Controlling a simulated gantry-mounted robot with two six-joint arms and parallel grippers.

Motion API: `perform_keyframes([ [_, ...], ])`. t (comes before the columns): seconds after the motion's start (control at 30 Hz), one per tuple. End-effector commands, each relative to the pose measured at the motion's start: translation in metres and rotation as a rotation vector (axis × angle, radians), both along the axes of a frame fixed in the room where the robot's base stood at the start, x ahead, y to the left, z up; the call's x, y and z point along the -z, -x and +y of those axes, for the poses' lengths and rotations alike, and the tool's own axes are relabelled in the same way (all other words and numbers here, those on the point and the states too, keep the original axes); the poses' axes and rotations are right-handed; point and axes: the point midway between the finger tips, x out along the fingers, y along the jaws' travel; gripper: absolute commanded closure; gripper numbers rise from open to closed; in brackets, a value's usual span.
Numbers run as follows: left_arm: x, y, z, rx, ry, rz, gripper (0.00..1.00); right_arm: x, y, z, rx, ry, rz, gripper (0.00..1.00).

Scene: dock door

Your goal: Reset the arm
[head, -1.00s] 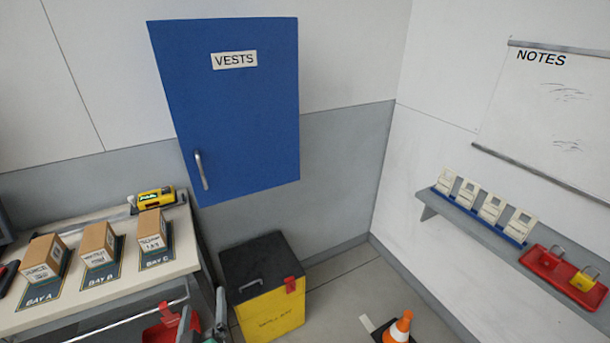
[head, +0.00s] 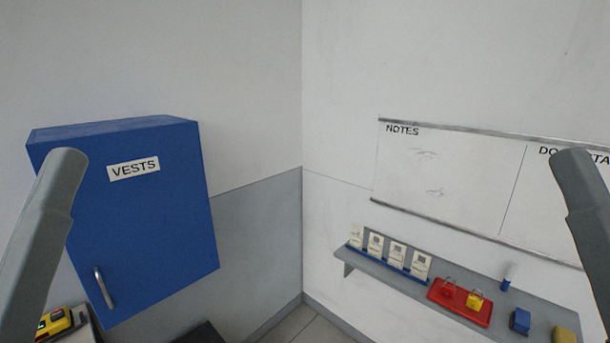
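Two grey arm links of mine show in the head view, one at the left edge and one at the right edge. Both run up from the lower part of the picture. Neither gripper is in view, so I cannot see whether they are open or hold anything. The left link passes in front of the blue VESTS cabinet (head: 150,225), whose door is shut.
A grey wall shelf (head: 390,279) carries several white cards in a blue rack, a red tray (head: 447,307) with a red and a yellow padlock, a blue block (head: 520,321) and a yellow sponge-like block (head: 564,335). A whiteboard (head: 455,185) hangs above. A yellow device (head: 62,321) sits lower left.

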Motion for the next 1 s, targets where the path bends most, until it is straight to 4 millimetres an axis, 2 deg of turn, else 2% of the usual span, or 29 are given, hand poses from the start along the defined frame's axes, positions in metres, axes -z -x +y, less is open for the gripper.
perform_keyframes([
  [0.03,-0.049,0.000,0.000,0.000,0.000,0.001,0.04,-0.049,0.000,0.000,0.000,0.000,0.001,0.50],
  [0.1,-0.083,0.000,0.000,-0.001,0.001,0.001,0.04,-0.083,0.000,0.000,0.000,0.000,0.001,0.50],
  [0.2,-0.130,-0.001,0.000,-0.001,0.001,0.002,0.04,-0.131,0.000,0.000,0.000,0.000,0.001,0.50],
  [0.33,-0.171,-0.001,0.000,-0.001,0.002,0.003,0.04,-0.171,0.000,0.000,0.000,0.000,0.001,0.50],
  [0.47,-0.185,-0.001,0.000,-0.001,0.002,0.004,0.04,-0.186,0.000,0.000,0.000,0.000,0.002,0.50],
  [1.0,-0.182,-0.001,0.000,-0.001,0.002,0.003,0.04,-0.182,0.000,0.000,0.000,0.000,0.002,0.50],
])
